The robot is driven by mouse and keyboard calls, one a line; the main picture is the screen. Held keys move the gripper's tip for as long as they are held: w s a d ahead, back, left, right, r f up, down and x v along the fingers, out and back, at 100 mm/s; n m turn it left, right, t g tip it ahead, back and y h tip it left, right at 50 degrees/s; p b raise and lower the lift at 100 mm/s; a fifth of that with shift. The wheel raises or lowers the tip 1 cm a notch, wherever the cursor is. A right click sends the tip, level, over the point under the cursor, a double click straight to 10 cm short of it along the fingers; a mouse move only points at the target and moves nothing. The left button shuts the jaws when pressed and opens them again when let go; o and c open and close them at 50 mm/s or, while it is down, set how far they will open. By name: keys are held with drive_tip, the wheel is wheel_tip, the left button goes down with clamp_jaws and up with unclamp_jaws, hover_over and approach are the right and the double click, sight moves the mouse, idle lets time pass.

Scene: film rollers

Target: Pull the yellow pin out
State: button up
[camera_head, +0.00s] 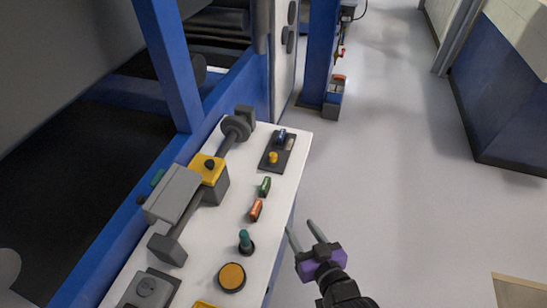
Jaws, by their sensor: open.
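A small yellow knob-like piece (273,157), which looks like the yellow pin, stands on a dark plate (270,165) near the far right corner of the white panel (299,147). How deep it sits in the plate cannot be told. A blue piece (281,136) and a beige piece (290,144) are on the same plate. My gripper (301,229) is open and empty beside the panel's right edge. It is apart from the pin, nearer the camera and to its right, with its fingers pointing away from the camera.
A green piece (265,187), an orange piece (256,210), a teal knob (245,241) and a round yellow button (231,277) line the panel. A grey roller assembly with a yellow block (208,168) stands to the left. Open floor (400,200) lies right.

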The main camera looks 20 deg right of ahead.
drive_tip(key=w, duration=0.9)
drive_tip(key=n+y+b, duration=0.2)
approach(274, 156)
drive_tip(key=w, duration=0.2)
drive_tip(key=shift+w+a+g, duration=0.2)
drive_tip(key=shift+w+g, duration=0.1)
drive_tip(key=shift+w+a+f, duration=0.1)
drive_tip(key=shift+w+f, duration=0.15)
drive_tip(key=shift+w, duration=0.25)
drive_tip(key=shift+x, duration=3.6)
drive_tip(key=shift+f, duration=0.15)
clamp_jaws()
